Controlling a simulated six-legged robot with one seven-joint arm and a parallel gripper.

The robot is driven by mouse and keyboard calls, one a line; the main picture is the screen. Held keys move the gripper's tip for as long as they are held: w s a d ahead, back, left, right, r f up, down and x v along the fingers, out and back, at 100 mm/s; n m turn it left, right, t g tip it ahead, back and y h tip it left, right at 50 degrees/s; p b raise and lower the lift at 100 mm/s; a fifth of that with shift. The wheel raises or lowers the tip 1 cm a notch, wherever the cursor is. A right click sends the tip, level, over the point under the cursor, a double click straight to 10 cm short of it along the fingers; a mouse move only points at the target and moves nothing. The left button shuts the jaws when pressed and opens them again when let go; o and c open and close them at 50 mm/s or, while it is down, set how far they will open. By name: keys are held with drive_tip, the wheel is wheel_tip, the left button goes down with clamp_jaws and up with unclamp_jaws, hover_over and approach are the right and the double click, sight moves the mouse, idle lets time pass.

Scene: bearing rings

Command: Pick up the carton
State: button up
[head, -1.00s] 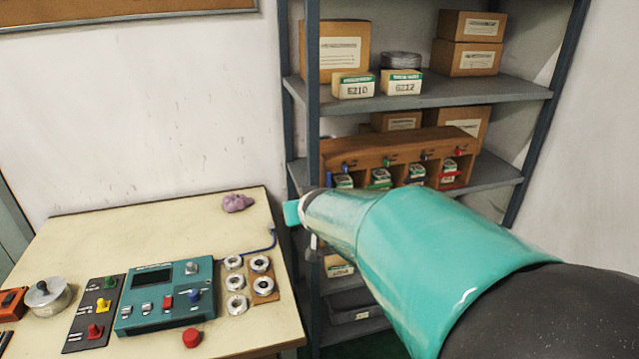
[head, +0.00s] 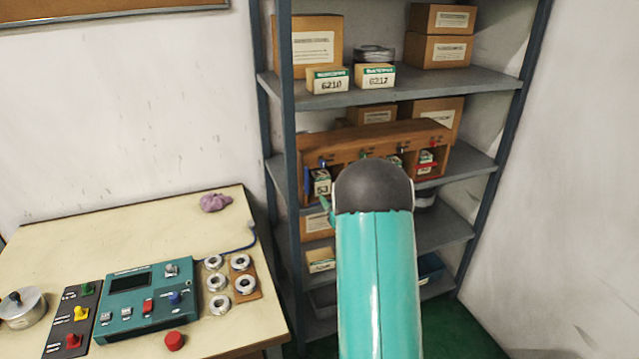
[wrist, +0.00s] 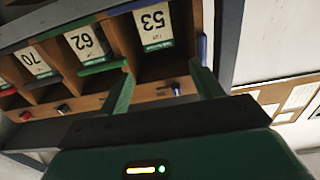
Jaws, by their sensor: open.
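In the wrist view, which shows the shelf upside down, my gripper (wrist: 164,88) is open and empty, its two teal fingers spread. A carton marked 53 (wrist: 154,28) sits in a compartment of the wooden rack, beyond the gap between the fingers and not touched. Cartons marked 62 (wrist: 85,42) and 70 (wrist: 33,62) sit in neighbouring compartments. In the head view the 53 carton (head: 321,184) is in the leftmost compartment of the wooden rack (head: 365,137). My teal arm covers part of the rack there, and my gripper is mostly hidden behind it.
Metal shelving holds cardboard boxes (head: 317,47) and cartons marked 6210 (head: 327,80) and 6212 (head: 374,76) above the rack. Shelf posts flank the rack. A bench (head: 130,220) with a teal control box (head: 147,298) and several metal rings stands at left.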

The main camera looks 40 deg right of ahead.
sight(323, 179)
drive_tip(key=x, duration=1.3)
drive_tip(key=shift+s+d+f, duration=0.1)
drive_tip(key=shift+f, duration=0.05)
drive_tip(key=c, duration=1)
drive_tip(key=shift+c, duration=1)
